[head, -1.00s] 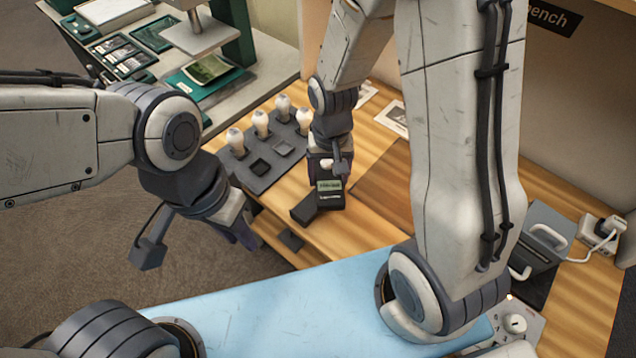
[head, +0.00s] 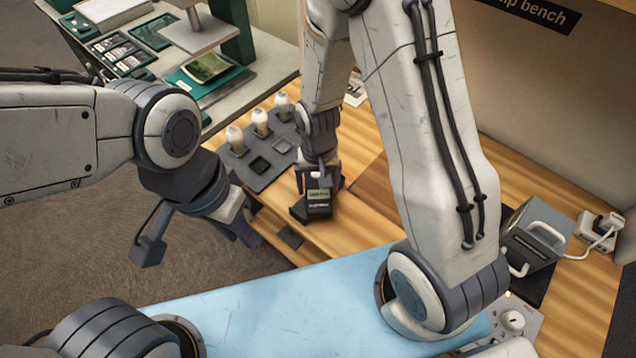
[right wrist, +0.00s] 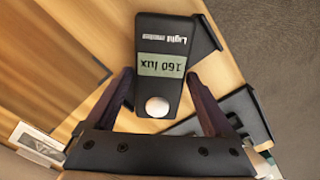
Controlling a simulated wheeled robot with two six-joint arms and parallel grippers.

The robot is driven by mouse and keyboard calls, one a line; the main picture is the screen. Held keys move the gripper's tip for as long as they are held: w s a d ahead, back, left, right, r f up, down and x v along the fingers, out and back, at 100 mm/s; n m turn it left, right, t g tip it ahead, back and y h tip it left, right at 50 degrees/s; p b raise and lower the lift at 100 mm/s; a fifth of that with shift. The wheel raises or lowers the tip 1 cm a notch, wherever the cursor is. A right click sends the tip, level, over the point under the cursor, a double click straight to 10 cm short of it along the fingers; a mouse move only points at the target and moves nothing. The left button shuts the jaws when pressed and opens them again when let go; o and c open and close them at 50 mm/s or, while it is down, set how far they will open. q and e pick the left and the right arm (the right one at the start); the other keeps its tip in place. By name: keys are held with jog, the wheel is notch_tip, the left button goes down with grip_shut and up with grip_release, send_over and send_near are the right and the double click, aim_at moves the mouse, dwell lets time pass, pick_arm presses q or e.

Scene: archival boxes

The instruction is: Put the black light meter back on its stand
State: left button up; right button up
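The black light meter (head: 318,207) has a green display reading 160 lux and a white dome. It is at the dark stand (head: 298,212), covering most of it; I cannot tell whether it is fully seated. In the right wrist view the meter (right wrist: 163,35) lies between my fingers, with part of the stand (right wrist: 207,38) showing beside it. My right gripper (head: 319,181) straddles the meter with its fingers spread and small gaps at the meter's sides. My left gripper (head: 240,228) hangs away to the left, beside the bench edge; its finger opening is unclear.
A dark tray (head: 236,172) with several white bulbs stands behind the meter. A small dark square (head: 290,237) lies near the bench's front edge. A grey handled box (head: 535,240) and a white power strip (head: 601,232) are at right.

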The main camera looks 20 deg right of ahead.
aim_at(317, 189)
jog(key=shift+r, duration=0.1)
notch_tip(317, 189, up, 12)
jog(key=r, duration=0.1)
jog(key=s+a+r+n, duration=0.2)
jog(key=s+n, duration=0.1)
jog(key=s, duration=0.2)
jog(key=s+a+r+n, duration=0.2)
jog(key=s+n, duration=0.1)
jog(key=s, duration=0.3)
jog(key=s+a+r+n+y, duration=0.1)
jog(key=s+a+r+n, duration=0.1)
jog(key=s, duration=0.4)
jog(key=shift+a+r+n, duration=0.2)
jog(key=shift+a+n, duration=0.35)
jog(key=shift+n, duration=0.35)
